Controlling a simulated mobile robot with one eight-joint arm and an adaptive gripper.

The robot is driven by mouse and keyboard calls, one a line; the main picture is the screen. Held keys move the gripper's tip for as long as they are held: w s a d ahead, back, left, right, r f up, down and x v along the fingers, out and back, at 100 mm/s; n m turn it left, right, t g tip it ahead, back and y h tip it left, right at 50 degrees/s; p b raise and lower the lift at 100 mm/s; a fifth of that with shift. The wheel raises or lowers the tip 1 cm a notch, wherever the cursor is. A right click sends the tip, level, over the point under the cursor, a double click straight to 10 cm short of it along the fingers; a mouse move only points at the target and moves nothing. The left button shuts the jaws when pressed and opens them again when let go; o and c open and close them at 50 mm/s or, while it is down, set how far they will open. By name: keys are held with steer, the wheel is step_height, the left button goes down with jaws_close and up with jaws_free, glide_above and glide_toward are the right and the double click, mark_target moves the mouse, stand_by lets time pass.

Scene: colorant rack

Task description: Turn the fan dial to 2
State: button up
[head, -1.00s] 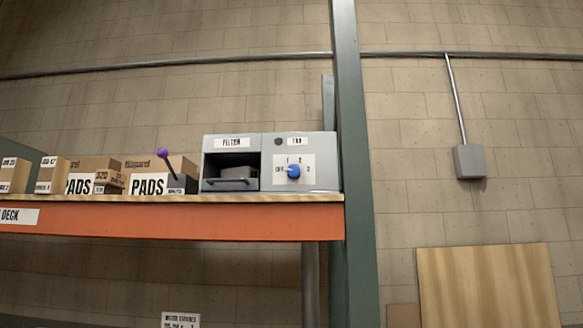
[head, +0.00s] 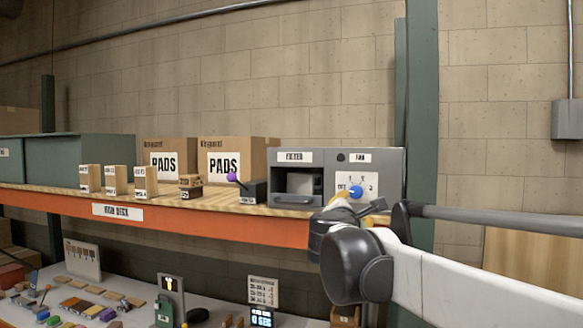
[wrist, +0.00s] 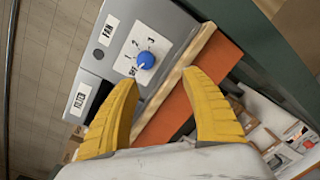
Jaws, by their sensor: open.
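The fan dial is a blue knob (head: 355,192) on a white plate marked OFF and numbers, on the right half of a grey box (head: 392,163) labelled FILTER and FAN. In the wrist view the knob (wrist: 146,60) lies beyond the fingertips, in the upper middle, with its pale pointer near the OFF side; its exact setting is hard to read. My gripper (wrist: 164,78) has two yellow fingers spread wide, with nothing between them. It is apart from the knob. In the head view my gripper (head: 375,207) is just in front of the dial and hides part of its plate.
The box stands on an orange-edged shelf (head: 240,220) beside a green upright (head: 422,130). Left of it are a black lever base with a purple ball (head: 232,177), small boxes and PADS cartons (head: 232,160). A lower bench (head: 130,300) holds many small items.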

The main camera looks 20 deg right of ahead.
mark_target(355, 193)
steer(key=shift+n+t, duration=0.3)
steer(key=shift+n, duration=0.3)
steer(key=p+x, duration=0.1)
steer(key=x, duration=0.2)
steer(key=r+p+x, duration=0.1)
steer(key=x, duration=0.3)
steer(key=a+r+p+x, duration=0.1)
steer(key=x, duration=0.3)
steer(key=shift+w+d+r, duration=0.1)
steer(key=shift+w+r, duration=0.05)
steer(key=shift+w, duration=0.4)
jaws_close()
